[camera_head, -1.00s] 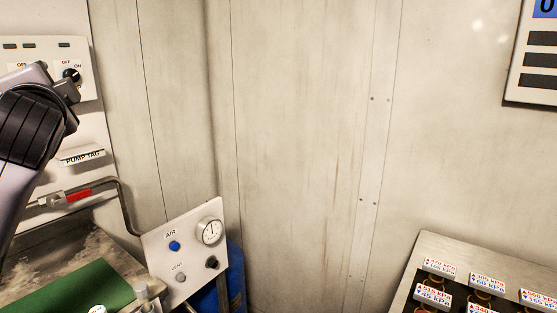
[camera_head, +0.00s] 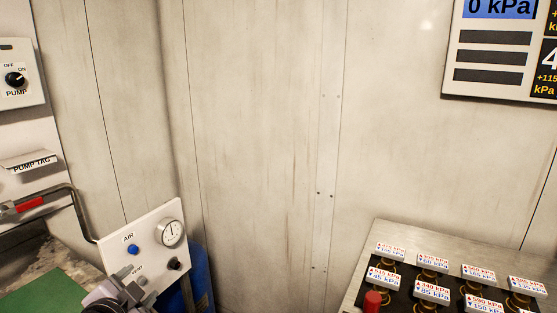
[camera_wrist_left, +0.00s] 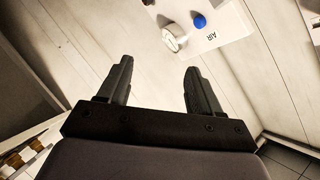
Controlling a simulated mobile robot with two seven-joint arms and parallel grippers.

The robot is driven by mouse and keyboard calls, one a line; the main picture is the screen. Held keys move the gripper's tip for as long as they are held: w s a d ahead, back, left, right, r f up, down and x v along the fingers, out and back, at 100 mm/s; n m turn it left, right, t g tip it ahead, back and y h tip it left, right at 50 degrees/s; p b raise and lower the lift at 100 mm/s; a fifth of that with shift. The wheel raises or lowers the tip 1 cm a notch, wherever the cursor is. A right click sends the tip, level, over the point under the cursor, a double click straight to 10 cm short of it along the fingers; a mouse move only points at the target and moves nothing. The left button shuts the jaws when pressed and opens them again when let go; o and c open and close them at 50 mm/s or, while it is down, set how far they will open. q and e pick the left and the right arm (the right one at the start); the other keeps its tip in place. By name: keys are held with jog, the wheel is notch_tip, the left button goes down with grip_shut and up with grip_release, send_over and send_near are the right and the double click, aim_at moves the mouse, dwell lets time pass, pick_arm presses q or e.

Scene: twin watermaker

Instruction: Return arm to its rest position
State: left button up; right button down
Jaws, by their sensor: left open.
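My left gripper (camera_head: 128,284) is low at the left in the head view, in front of the lower part of the air panel (camera_head: 112,252). It is foreshortened there and partly cut off by the bottom edge. In the left wrist view the two dark fingers of my left gripper (camera_wrist_left: 158,72) stand apart with nothing between them. The air panel (camera_wrist_left: 222,38), with its blue button and gauge, shows beyond the fingertips, upside down. My right gripper is in neither view.
A pump switch box (camera_head: 15,78) and a pump tag (camera_head: 30,163) are on the left wall. A pipe with a red handle (camera_head: 30,204) runs below. A blue cylinder (camera_head: 200,270) stands behind the panel. A rack of labelled parts (camera_head: 380,232) is at lower right. The middle wall is bare.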

pick_arm(q)
jog(key=s+d+f+n+g+h, duration=0.1)
jog(key=s+d+f+n, duration=0.2)
jog(key=s+f, duration=0.8)
jog(key=s+d+f+n+g+h, duration=0.2)
jog(key=s+d+f, duration=0.3)
jog(key=s+f, duration=0.7)
jog(key=shift+f+n+h, duration=0.2)
jog(key=shift+n+h, duration=0.1)
jog(key=shift+n, duration=0.4)
jog(key=c, duration=0.4)
jog(key=shift+s, duration=0.1)
